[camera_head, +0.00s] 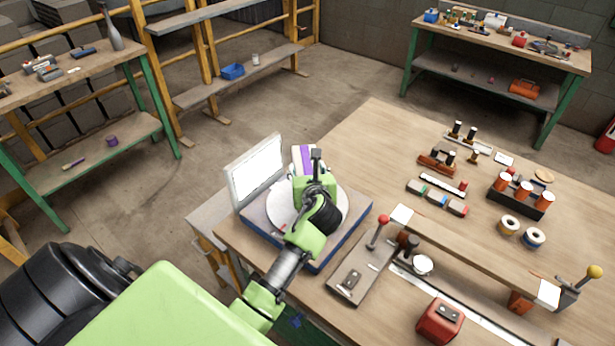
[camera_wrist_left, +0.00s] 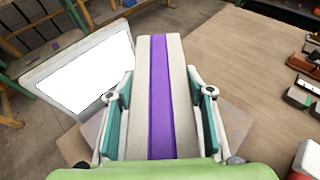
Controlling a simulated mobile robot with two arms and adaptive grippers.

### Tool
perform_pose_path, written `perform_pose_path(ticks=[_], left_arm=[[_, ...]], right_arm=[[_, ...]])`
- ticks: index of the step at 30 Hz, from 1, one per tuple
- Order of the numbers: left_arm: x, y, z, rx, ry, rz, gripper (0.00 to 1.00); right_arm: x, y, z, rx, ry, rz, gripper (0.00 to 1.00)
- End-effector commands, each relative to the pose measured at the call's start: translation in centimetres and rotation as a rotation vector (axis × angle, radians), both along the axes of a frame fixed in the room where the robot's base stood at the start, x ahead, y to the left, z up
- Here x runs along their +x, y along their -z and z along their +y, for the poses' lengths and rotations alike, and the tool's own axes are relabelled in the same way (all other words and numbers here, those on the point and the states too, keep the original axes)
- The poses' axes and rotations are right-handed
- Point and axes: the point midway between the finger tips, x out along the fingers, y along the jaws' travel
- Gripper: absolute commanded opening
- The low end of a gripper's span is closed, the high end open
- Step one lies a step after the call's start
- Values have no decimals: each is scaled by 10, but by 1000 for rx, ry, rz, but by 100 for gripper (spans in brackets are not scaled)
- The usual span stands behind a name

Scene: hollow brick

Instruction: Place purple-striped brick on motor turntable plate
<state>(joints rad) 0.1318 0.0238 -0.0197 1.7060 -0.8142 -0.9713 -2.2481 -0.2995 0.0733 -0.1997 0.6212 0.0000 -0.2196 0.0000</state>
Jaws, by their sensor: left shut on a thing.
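The purple-striped brick (camera_head: 304,156) is white with a purple band and shows just beyond my left gripper (camera_head: 312,172). In the left wrist view the brick (camera_wrist_left: 160,85) fills the middle, between the teal pads of my left gripper (camera_wrist_left: 160,110), which is shut on it. The motor turntable plate (camera_head: 278,207) is a pale round disc on a blue-edged base. The brick and gripper are over the far part of the plate. I cannot tell whether the brick touches it, as the arm hides much of the plate. My right gripper is not in view.
A white upright panel (camera_head: 258,170) stands at the turntable's back left edge. To the right are a grey fixture with a red-knobbed lever (camera_head: 383,220), a long wooden rail (camera_head: 470,250), a red box (camera_head: 440,320) and spools (camera_head: 509,225). The bench's far left part is clear.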

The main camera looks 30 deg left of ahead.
Motion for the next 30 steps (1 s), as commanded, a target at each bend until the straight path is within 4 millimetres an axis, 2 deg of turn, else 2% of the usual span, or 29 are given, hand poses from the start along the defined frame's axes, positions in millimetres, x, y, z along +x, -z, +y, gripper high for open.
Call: perform_pose_path(ticks=[7,18,19,20,21,30], left_arm=[[1,25,0,4,1,-3,0],[1,28,0,4,1,-4,0],[-1,32,0,1,0,2,53],[-1,32,0,1,0,2,61],[-1,32,0,1,0,2,65],[-1,32,0,1,0,2,65]], right_arm=[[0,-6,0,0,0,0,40],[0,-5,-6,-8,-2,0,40],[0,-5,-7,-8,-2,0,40],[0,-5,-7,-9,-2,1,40],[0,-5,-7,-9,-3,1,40],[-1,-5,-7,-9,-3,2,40]])
